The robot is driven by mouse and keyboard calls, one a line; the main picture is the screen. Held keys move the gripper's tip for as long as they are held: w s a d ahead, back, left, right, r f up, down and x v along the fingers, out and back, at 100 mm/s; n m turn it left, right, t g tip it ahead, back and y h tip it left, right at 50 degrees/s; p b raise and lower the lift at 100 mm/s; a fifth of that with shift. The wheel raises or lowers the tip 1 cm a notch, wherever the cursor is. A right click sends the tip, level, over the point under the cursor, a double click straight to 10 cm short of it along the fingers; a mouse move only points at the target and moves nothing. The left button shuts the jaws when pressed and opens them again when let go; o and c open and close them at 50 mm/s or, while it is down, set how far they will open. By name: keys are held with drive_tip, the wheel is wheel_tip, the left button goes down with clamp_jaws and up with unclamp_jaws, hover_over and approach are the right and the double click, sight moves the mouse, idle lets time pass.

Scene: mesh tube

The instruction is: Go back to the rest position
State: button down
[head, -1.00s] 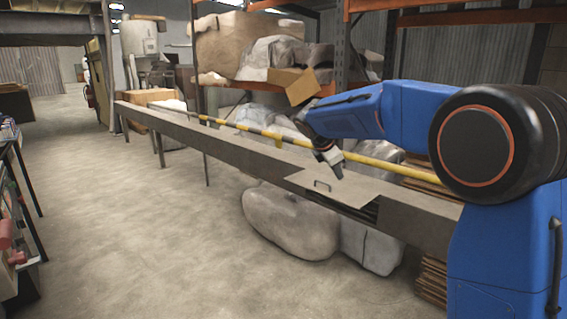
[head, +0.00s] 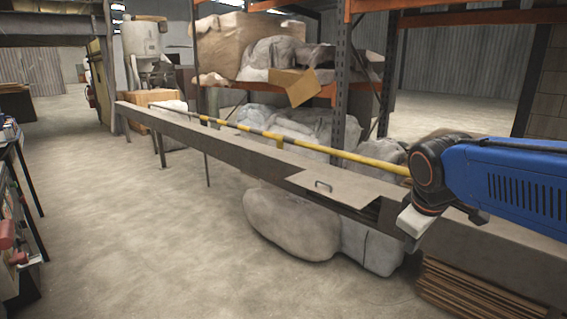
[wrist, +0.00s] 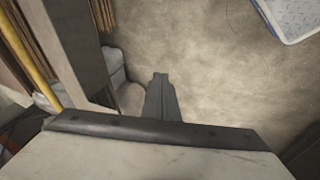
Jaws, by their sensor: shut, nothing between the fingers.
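My gripper (head: 412,228) hangs in front of the right part of the long grey trough, to the right of its flat lid, and points down. In the wrist view my gripper (wrist: 160,80) shows its dark fingers together, with nothing between them and bare floor beyond. The long trough (head: 210,140) runs from the back left to the front right. A flat lid with a dark handle (head: 330,195) lies on it, with a dark gap beside its right end. A yellow and black pole (head: 330,150) runs along the far side.
Grey wrapped bundles (head: 280,225) lie under the trough. Stacked brown sheets (head: 480,290) stand at the lower right. An orange-beamed rack (head: 345,75) is behind. A tool rack (head: 15,230) stands at the left edge. The concrete floor (head: 140,240) between is clear.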

drive_tip(key=s+f+m, duration=0.3)
drive_tip(key=s+f, duration=0.1)
drive_tip(key=s, duration=0.3)
drive_tip(key=s+f+m+y, duration=0.1)
drive_tip(key=s+f+m, duration=0.3)
drive_tip(key=s, duration=0.4)
drive_tip(key=shift+s+a+f+t+y, duration=0.2)
drive_tip(key=shift+f+t+y, duration=0.1)
drive_tip(key=shift+f, duration=0.15)
drive_tip(key=c, duration=2.4)
unclamp_jaws()
drive_tip(key=shift+c, duration=0.2)
